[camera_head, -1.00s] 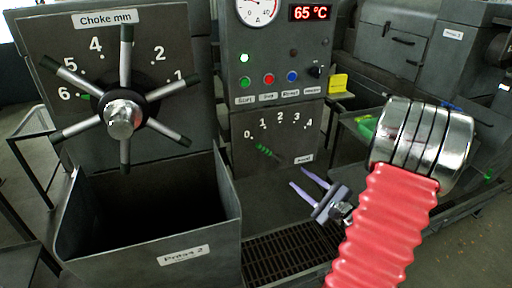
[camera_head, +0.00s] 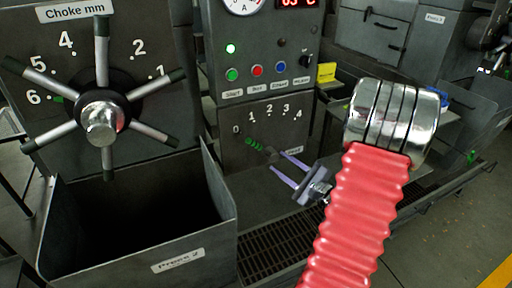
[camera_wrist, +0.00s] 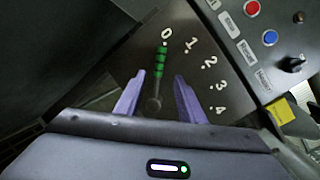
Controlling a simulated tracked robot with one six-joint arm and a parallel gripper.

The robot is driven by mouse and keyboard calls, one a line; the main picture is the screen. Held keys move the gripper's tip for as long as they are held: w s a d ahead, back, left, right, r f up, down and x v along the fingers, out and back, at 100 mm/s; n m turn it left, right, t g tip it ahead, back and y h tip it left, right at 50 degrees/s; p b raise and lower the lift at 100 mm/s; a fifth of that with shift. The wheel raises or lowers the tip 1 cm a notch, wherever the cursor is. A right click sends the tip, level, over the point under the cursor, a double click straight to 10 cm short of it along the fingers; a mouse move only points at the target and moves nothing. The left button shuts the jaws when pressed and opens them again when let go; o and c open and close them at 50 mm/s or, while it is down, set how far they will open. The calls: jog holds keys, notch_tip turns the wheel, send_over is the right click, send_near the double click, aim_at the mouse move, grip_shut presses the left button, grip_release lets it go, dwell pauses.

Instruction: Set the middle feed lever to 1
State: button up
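The feed lever (camera_head: 253,144) has a green-banded handle and sits on a dark panel with a 0 to 4 scale (camera_head: 268,108), on the machine whose bin is labelled Press 2. In the wrist view the lever (camera_wrist: 161,60) points at the 0 mark, and its grey pivot end lies lower down. My gripper (camera_head: 277,160) is open, with its two lilac fingers pointing at the panel just right of the lever. In the wrist view my gripper (camera_wrist: 158,75) has one finger on each side of the lever, with visible gaps. I cannot tell how deep the fingers reach.
A choke wheel (camera_head: 102,123) with several spokes stands at the left, above the open Press 2 bin (camera_head: 180,255). Coloured buttons (camera_head: 257,70) sit above the lever panel. A yellow tag (camera_head: 327,72) is to its right. A floor grating (camera_head: 285,250) lies below.

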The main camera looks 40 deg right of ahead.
aim_at(255, 145)
jog(key=w, duration=1.3)
jog(key=shift+d, duration=0.15)
jog(key=shift+c, duration=0.2)
grip_shut()
